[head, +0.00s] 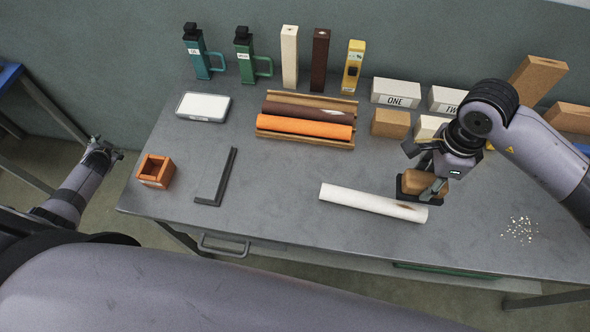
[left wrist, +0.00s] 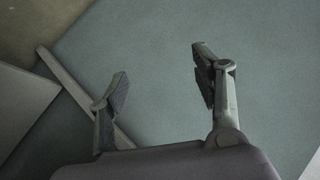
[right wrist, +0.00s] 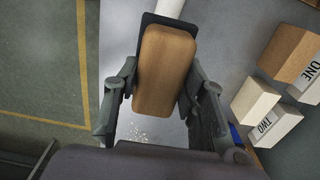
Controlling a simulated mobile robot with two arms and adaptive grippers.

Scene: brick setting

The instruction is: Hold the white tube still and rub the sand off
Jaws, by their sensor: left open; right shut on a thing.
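The white tube (head: 350,198) lies on the grey table near its front edge, with a brown patch (head: 404,207) near its right end. My right gripper (head: 426,184) is shut on a wooden block with a dark pad (head: 408,190), just behind the tube's right end. In the right wrist view the block (right wrist: 165,75) sits between the fingers, and the white tube (right wrist: 170,8) shows beyond the pad. I cannot tell whether pad and tube touch. My left gripper (head: 105,150) is open and empty, off the table's left side; its spread fingers show in the left wrist view (left wrist: 158,85).
Pale specks (head: 520,230) lie at the table's right. A wooden rack (head: 305,142) holds an orange roll (head: 300,127) and a dark roll. A black angle piece (head: 218,180) and an orange box (head: 155,171) are left. Labelled blocks (head: 396,92) and bottles (head: 203,60) stand behind.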

